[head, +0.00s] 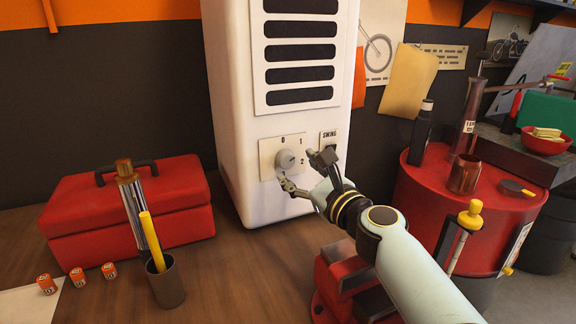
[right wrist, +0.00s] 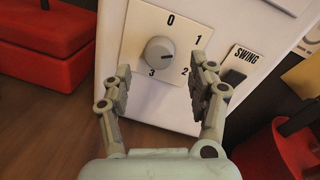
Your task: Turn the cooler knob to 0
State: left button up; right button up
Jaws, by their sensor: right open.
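The white cooler (head: 233,110) stands upright against the wall. Its round grey knob (head: 287,159) sits on a square panel marked 0 to 3. My right gripper (head: 304,170) is open and empty in front of the panel. In the right wrist view its fingers (right wrist: 161,80) are spread to either side below the knob, apart from it. My left gripper is not in view.
A SWING switch (right wrist: 233,77) is right of the knob panel. A red toolbox (head: 130,215) and a dark cup (head: 166,284) with a yellow stick stand left on the wooden surface. A red drum (head: 440,215) with bottle and mug stands right; a red vise-like object (head: 338,284) is below my right arm.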

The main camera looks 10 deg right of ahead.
aim_at(289, 163)
jog(key=x, duration=0.4)
jog(key=c, duration=1.1)
